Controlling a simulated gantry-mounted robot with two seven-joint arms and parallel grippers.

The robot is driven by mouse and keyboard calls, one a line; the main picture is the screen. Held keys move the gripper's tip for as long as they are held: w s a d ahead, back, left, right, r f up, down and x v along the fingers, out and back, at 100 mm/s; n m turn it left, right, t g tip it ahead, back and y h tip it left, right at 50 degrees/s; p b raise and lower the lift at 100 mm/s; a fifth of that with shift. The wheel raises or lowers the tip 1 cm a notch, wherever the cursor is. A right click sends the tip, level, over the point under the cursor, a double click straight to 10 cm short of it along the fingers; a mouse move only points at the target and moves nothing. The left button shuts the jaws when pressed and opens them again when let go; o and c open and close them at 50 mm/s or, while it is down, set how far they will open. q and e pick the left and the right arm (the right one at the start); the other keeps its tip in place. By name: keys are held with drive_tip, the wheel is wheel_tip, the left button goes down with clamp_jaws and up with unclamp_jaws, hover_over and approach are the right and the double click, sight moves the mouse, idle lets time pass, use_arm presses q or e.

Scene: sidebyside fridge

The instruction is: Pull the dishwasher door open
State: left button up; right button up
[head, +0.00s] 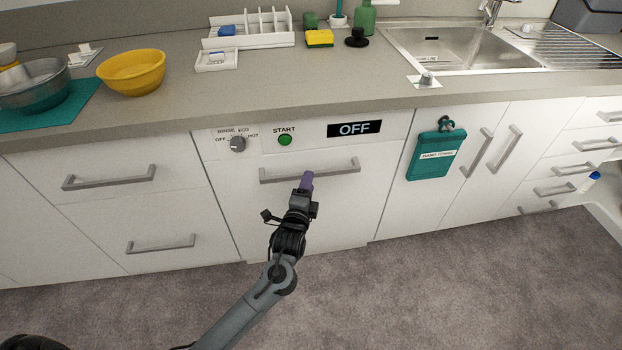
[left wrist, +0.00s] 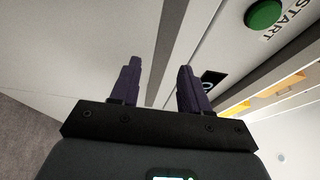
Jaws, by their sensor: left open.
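The dishwasher door (head: 350,212) is a white front panel under the counter, and it is shut. Its grey bar handle (head: 336,170) runs across its top. My left gripper (head: 307,178) is open, with its purple fingers at the middle of the handle in the head view. In the left wrist view the two fingers (left wrist: 160,75) are apart, and a grey strip passes behind the gap between them. I cannot tell whether it is the handle or whether the fingers touch it. My right gripper is not in view.
Above the door are a dial (head: 238,144), a green start button (head: 285,140) and an OFF display (head: 354,129). The carpet (head: 450,285) in front is clear.

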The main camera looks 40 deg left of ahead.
use_arm(q)
drive_tip(key=shift+b+x, duration=0.7)
drive_tip(key=shift+x, duration=1.55)
drive_tip(key=shift+s, duration=0.1)
drive_tip(key=shift+c, duration=0.3)
clamp_jaws()
